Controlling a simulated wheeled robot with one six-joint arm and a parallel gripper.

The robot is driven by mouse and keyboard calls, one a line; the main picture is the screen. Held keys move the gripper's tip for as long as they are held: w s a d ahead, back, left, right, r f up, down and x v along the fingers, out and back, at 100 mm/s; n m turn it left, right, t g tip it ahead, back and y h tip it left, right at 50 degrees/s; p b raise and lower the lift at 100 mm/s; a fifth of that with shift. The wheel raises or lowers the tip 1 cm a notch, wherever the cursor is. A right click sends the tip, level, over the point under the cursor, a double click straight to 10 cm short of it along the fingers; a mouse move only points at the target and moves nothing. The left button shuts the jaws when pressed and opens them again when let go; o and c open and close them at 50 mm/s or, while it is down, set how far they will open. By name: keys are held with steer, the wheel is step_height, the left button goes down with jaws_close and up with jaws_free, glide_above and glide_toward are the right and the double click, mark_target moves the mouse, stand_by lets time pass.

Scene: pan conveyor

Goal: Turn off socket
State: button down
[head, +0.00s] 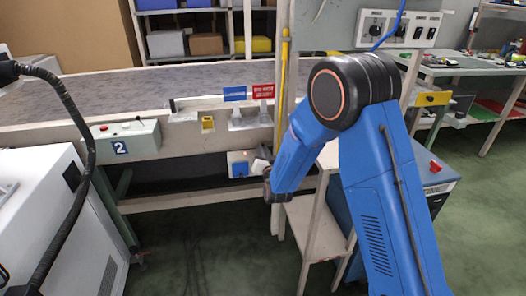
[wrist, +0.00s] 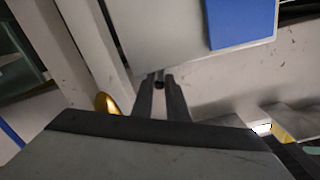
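A white box with a blue panel, which looks like the socket (head: 240,165), is mounted low under the conveyor edge in the head view. In the wrist view its pale face (wrist: 170,40) and blue panel (wrist: 238,22) fill the upper part. My gripper (head: 262,166) is at the right side of this box. In the wrist view my gripper's fingertips (wrist: 160,78) are at the lower edge of the pale face, with a narrow gap between them. A small dark spot shows in that gap; I cannot tell whether it is gripped or whether the fingers touch the box.
The conveyor (head: 200,85) runs across behind. A control box marked 2 (head: 128,140) is at its left front. A small shelf stand (head: 312,215) is below my arm. Green floor is clear at front centre.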

stand_by(0.3)
steer(key=n, duration=0.2)
steer(key=a+n, duration=0.1)
steer(key=n, duration=0.1)
steer(key=shift+s+r+n, duration=0.1)
steer(key=shift+s+n, duration=0.05)
steer(key=shift+n, duration=0.15)
steer(key=n, duration=0.2)
steer(key=a+n, duration=0.1)
steer(key=n, duration=0.1)
steer(key=shift+s+a+n, duration=0.15)
steer(key=shift+s+n, duration=0.05)
steer(key=shift+n, duration=0.2)
steer(key=c, duration=2)
jaws_free()
steer(key=v, duration=1.7)
steer(key=shift+s, duration=0.25)
